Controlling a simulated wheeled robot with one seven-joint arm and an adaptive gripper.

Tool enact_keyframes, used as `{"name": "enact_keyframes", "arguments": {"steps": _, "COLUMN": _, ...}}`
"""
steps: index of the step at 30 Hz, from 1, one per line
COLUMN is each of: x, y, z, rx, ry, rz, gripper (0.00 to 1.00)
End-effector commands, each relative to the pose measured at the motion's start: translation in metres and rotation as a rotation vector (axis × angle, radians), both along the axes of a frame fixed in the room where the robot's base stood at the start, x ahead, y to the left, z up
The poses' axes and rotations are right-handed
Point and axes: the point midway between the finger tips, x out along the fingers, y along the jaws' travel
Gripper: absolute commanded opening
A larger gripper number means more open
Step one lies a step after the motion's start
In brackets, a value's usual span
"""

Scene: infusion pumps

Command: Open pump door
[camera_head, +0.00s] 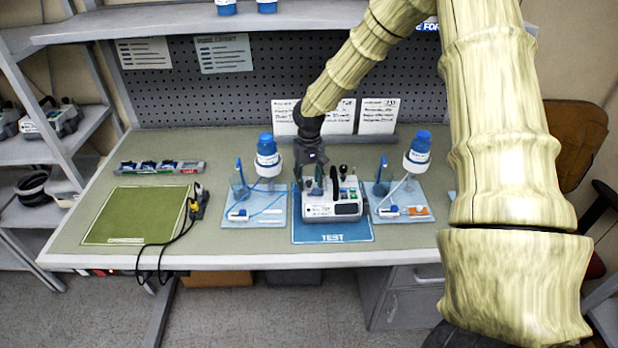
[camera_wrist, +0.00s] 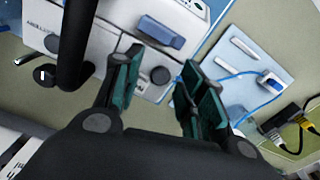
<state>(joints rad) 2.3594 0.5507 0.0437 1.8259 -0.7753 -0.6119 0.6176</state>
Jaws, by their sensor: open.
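The white infusion pump (camera_head: 330,208) stands on the blue TEST mat (camera_head: 332,236) in the middle of the bench. In the wrist view its pale casing (camera_wrist: 105,45) fills the upper left, with a blue-grey latch or handle piece (camera_wrist: 160,32) and a dark round knob (camera_wrist: 160,75). My gripper (camera_head: 316,186) is above and behind the pump in the head view. In the wrist view my gripper (camera_wrist: 155,75) has its green-padded fingers spread, with the knob showing between them. Whether a finger touches the pump cannot be told. My arm hides part of the pump's rear.
Trays with blue-capped bottles stand left (camera_head: 254,212) and right (camera_head: 405,205) of the pump. A pegboard (camera_head: 240,95) closes the back.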

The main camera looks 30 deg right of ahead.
Motion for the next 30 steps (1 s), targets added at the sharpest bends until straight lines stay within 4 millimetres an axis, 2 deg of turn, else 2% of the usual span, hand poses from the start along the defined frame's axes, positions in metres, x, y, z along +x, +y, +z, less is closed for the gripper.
{"name": "enact_keyframes", "arguments": {"steps": 7, "x": -0.0001, "y": 0.0, "z": -0.0005, "rx": 0.0, "ry": 0.0, "rz": 0.0, "gripper": 0.39}}
{"name": "enact_keyframes", "arguments": {"steps": 12, "x": -0.0001, "y": 0.0, "z": -0.0004, "rx": 0.0, "ry": 0.0, "rz": 0.0, "gripper": 0.08}}
{"name": "enact_keyframes", "arguments": {"steps": 14, "x": -0.0001, "y": -0.0001, "z": -0.0004, "rx": 0.0, "ry": 0.0, "rz": 0.0, "gripper": 0.0}}
{"name": "enact_keyframes", "arguments": {"steps": 23, "x": 0.0004, "y": -0.0004, "z": 0.0016, "rx": 0.01, "ry": 0.018, "rz": -0.002, "gripper": 0.0}}
{"name": "enact_keyframes", "arguments": {"steps": 30, "x": 0.0047, "y": -0.0035, "z": 0.0086, "rx": 0.065, "ry": 0.107, "rz": -0.003, "gripper": 0.0}}
